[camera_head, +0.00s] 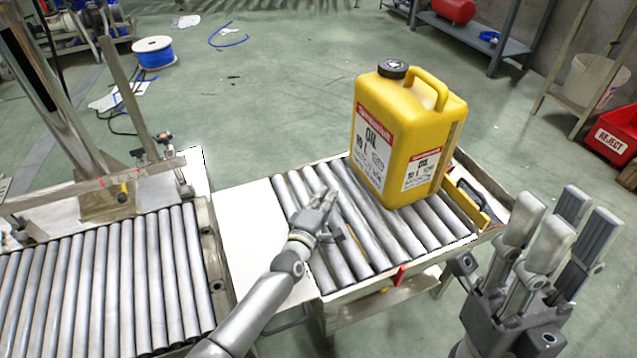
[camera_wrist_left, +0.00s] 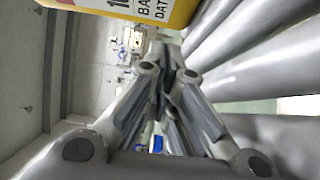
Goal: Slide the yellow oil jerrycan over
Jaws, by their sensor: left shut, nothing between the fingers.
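The yellow oil jerrycan (camera_head: 405,135) stands upright on the right roller conveyor (camera_head: 345,240), with a black cap and red-and-white OIL labels. My left gripper (camera_head: 328,197) is low over the rollers, left of the jerrycan and apart from it. Its fingers meet with nothing between them. In the left wrist view the closed fingertips (camera_wrist_left: 165,75) show, with the jerrycan's lower edge (camera_wrist_left: 160,10) at the top. My right gripper (camera_head: 562,222) is raised at the lower right, its fingers spread and empty, away from the jerrycan.
A white plate (camera_head: 250,235) spans between the right rollers and the left roller conveyor (camera_head: 110,280). A yellow stop (camera_head: 466,203) is at the right end of the conveyor, and a red knob (camera_head: 400,276) at its front edge. A red reject bin (camera_head: 612,138) is far right.

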